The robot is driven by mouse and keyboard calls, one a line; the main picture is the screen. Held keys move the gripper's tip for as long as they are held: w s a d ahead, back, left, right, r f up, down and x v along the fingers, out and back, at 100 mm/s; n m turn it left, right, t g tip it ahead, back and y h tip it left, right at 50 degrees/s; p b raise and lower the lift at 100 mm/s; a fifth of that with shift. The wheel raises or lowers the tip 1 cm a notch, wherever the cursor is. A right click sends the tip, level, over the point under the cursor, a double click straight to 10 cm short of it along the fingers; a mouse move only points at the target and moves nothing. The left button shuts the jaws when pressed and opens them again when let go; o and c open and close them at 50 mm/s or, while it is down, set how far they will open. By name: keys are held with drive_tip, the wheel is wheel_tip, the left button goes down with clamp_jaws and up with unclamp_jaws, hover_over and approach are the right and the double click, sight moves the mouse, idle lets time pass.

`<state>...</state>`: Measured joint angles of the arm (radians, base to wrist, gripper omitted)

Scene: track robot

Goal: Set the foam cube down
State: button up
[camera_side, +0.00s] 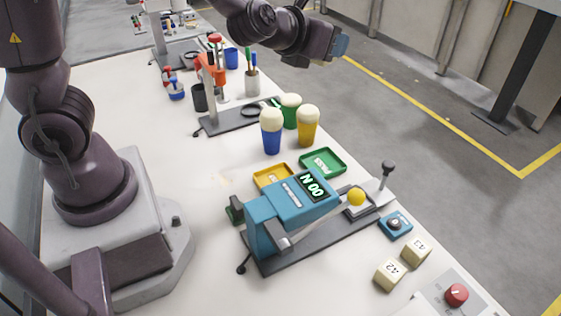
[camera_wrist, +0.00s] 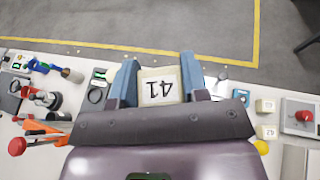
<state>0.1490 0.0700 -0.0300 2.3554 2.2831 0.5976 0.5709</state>
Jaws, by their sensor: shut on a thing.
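My gripper (camera_wrist: 158,80) is shut on a cream foam cube (camera_wrist: 160,87), which sits between its two blue fingers in the wrist view. The cube's visible face has dark marks that look like "A1" upside down. In the side view my gripper (camera_side: 341,46) is at the top, raised above the level of the table and near its far edge. I cannot make out the held cube in that view. Two similar cubes, A2 (camera_side: 388,275) and A3 (camera_side: 416,252), rest on the table at the lower right.
A blue device (camera_side: 290,215) with a display stands mid-table, a yellow ball (camera_side: 356,197) at its right end. Behind are a green tray (camera_side: 322,161), a yellow tray (camera_side: 272,177) and several foam-topped cups (camera_side: 271,130). A red knob (camera_side: 456,294) is at front right. Grey floor lies beyond the table.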

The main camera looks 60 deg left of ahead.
wheel_tip(320, 180, down, 11)
drive_tip(key=s+a+n+y, duration=0.1)
drive_tip(key=s+a, duration=0.1)
drive_tip(key=n+g+y, duration=0.9)
drive_tip(key=n+g, duration=0.4)
drive_tip(key=n, duration=0.1)
hover_over(215, 172)
wheel_tip(215, 172, down, 12)
drive_tip(key=shift+h, duration=0.3)
drive_tip(key=shift+f, duration=3.65)
drive_tip(key=o, duration=0.9)
drive_tip(key=shift+f, duration=0.1)
